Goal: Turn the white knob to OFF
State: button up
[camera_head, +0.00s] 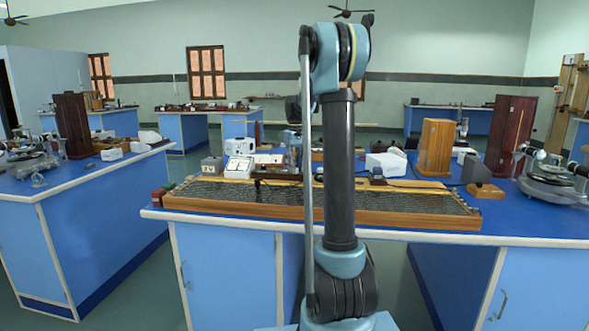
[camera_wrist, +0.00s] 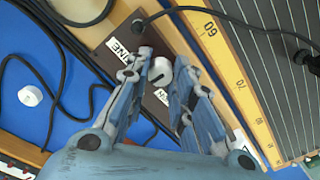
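A white knob (camera_wrist: 160,71) sits on a dark brown panel in the wrist view. A white label reading "FINE" (camera_wrist: 117,50) is to its upper left, and a small white label (camera_wrist: 161,96) lies just below it. My gripper (camera_wrist: 164,62) has its two blue fingers apart, one on each side of the knob. I see no clear contact between the fingers and the knob. No OFF mark is legible. In the head view my arm stands in front of the bench and hides the gripper and the knob.
A wooden board with wires and a yellow scale (camera_head: 330,204) lies along the blue bench's front. In the wrist view the yellow scale (camera_wrist: 225,70) runs at right, black cables cross the panel, and another white round piece (camera_wrist: 30,95) is at left. A wooden box (camera_head: 435,148) stands behind.

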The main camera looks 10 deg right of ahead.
jog(key=o, duration=0.5)
jog(key=shift+w, duration=0.1)
jog(key=shift+c, duration=0.2)
notch_tip(320, 180, up, 12)
dwell(0.4)
